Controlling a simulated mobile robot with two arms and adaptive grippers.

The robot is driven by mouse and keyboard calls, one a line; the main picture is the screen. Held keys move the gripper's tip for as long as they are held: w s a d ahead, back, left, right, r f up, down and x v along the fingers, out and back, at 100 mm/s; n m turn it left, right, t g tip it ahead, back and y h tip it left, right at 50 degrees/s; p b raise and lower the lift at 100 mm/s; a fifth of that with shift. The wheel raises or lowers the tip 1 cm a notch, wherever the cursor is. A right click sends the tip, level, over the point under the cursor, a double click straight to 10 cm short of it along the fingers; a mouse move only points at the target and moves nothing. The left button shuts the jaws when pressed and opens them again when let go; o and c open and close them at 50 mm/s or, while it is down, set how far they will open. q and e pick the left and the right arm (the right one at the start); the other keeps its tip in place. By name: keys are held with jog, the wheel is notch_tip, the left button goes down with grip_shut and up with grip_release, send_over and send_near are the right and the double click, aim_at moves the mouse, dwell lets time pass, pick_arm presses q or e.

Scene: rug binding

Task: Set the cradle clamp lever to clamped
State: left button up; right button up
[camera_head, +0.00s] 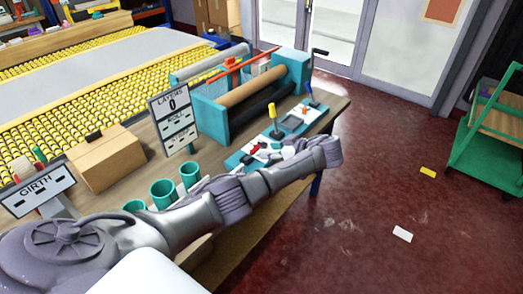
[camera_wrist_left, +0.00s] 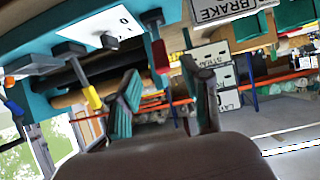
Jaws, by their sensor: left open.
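Several levers stand on teal and white plates by the teal roll cradle (camera_head: 212,115). One lever has a yellow grip (camera_head: 271,112), one a blue grip (camera_head: 309,92), and a red-handled part (camera_head: 254,148) lies low near my left gripper (camera_head: 272,151). The yellow grip (camera_wrist_left: 92,98), blue grip (camera_wrist_left: 13,108) and red handle (camera_wrist_left: 158,55) also show in the left wrist view. I cannot tell which is the clamp lever; no label for it is readable. My left gripper (camera_wrist_left: 165,92) is open, with nothing visible between its fingers. My right gripper is out of view.
A cardboard box (camera_head: 106,158), teal cups (camera_head: 163,193), a LAYERS/ROLL sign (camera_head: 173,115) and a GIRTH sign (camera_head: 38,190) crowd the wooden bench (camera_head: 330,112). A BRAKE sign (camera_wrist_left: 225,8) shows in the wrist view. The red floor (camera_head: 380,190) at right is mostly open; a green cart (camera_head: 470,150) stands there.

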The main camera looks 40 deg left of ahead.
pick_arm(q)
jog(key=v, duration=0.5)
jog(key=shift+d+r, duration=0.2)
jog(key=shift+d, duration=0.05)
jog(key=shift+f, duration=0.1)
jog(key=s+d+f+m+h, duration=0.15)
jog(key=s+f+m, duration=0.35)
jog(key=f, duration=0.7)
jog(key=s+d+f+m+h, duration=0.1)
jog(key=s+f+m+h, duration=0.2)
jog(key=s+f, duration=0.65)
jog(key=s+d+f+m+h, duration=0.1)
jog(key=s+f+m+h, duration=0.3)
jog(key=f, duration=1.1)
jog(key=s+d+f+m+h, duration=0.1)
jog(key=s+f, duration=0.4)
jog(key=s, duration=0.6)
jog(key=s+d+f+m+h, duration=0.1)
jog(key=s+f+m, duration=0.3)
jog(key=s, duration=0.8)
jog(key=s+d+f+m+h, duration=0.1)
jog(key=s+f, duration=0.5)
jog(key=s, duration=0.6)
jog(key=shift+s+d+f+m+h, duration=0.2)
jog(key=shift+d+m+h, duration=0.15)
jog(key=shift+d+m, duration=0.3)
